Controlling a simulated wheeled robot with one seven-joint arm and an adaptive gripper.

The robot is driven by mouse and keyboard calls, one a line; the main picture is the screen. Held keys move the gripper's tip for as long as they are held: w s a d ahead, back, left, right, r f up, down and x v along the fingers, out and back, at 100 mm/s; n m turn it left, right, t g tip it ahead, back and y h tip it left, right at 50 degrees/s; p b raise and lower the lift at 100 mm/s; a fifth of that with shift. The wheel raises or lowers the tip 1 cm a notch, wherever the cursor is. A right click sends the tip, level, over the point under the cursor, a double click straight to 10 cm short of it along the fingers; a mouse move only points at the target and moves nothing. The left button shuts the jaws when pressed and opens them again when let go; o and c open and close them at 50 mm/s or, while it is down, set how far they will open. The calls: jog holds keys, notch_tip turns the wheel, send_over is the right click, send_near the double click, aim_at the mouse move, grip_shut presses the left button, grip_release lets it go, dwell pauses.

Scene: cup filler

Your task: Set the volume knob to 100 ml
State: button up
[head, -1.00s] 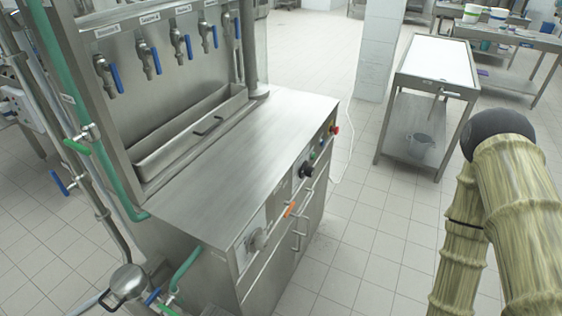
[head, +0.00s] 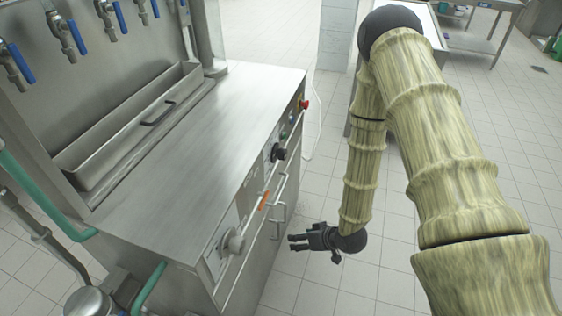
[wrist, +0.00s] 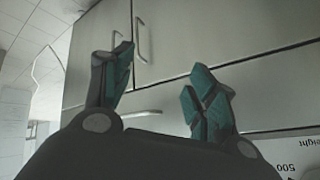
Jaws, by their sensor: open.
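On the front panel of the steel filling machine (head: 190,120), a grey knob (head: 232,240) sits at the near end. A black knob (head: 278,152) sits farther along. Their labels are too small to read in the head view, so I cannot tell which sets volume. My gripper (head: 294,242) is open and empty. It is in front of the cabinet, right of the grey knob and apart from it, pointing left toward the machine. In the wrist view my open fingers (wrist: 163,62) face the cabinet doors; no knob shows there.
An orange lever (head: 263,200) lies between the knobs. A red button (head: 304,104) is at the far end. Door handles (head: 279,220) stick out near my gripper. A label panel (wrist: 292,160) reading "eight" and "500" is partly visible.

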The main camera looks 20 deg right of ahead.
jog(key=w+d+r+n+t+y+b, duration=0.1)
jog(key=w+r+t+y+b, duration=0.15)
jog(key=w, duration=0.35)
jog(key=w+d+r+n+t+y+b, duration=0.1)
jog(key=w+d+r+n+y, duration=0.1)
jog(key=w+r, duration=0.35)
jog(key=n+y+b, duration=0.5)
jog(key=n+y, duration=0.1)
send_near(286, 154)
jog(key=x, duration=0.5)
jog(key=p+x, duration=0.1)
jog(key=x, duration=0.5)
jog(key=shift+d+f, duration=0.1)
jog(key=shift+f, duration=0.1)
jog(key=shift+c, duration=0.5)
jog(key=c, duration=0.9)
